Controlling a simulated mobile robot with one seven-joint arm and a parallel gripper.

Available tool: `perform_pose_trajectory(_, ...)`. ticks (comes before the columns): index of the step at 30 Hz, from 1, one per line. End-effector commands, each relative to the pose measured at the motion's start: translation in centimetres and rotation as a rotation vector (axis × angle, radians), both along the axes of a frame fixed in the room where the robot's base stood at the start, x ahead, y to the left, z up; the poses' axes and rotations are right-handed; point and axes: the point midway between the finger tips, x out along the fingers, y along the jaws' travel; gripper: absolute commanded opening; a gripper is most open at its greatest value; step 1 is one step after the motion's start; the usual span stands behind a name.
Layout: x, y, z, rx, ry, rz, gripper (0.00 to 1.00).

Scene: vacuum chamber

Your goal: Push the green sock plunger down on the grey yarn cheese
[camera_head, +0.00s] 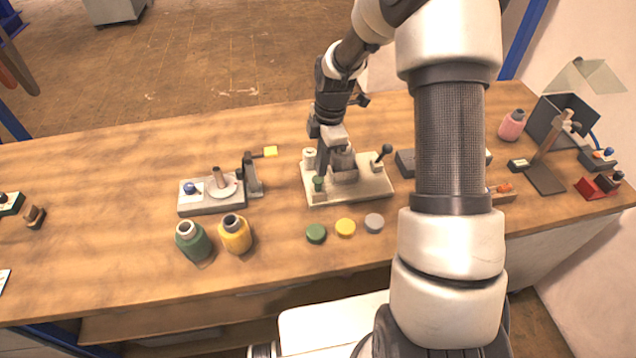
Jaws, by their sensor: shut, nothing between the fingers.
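A pale fixture (375,190) stands at the middle of the wooden table. Whatever is under the green piece is too small to make out.
A white-topped cylinder (309,157) and a black-knobbed lever (384,153) flank the gripper on the fixture. Green (193,242) and yellow (235,235) bottles stand left.

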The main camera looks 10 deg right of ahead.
Motion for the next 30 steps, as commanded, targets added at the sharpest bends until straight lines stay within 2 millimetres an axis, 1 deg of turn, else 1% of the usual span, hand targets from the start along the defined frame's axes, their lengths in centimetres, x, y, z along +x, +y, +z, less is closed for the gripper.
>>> perform_pose_trajectory(1, 0.0, 0.1, -0.8, 0.000, 0.000, 0.001, 0.00)
perform_pose_trajectory(3, 0.0, 0.1, -1.1, 0.000, 0.000, 0.000, 0.00)
perform_pose_trajectory(16, 0.0, 0.1, -1.4, 0.000, 0.001, 0.000, 0.00)
perform_pose_trajectory(20, -0.1, 0.1, -2.5, 0.001, 0.002, 0.000, 0.00)
perform_pose_trajectory(25, -0.1, 0.1, -4.6, 0.000, 0.002, 0.001, 0.00)
perform_pose_trajectory(26, 0.0, 0.1, -3.9, 0.000, 0.000, 0.001, 0.00)
perform_pose_trajectory(30, 0.0, 0.1, -3.8, 0.000, 0.001, 0.000, 0.00)
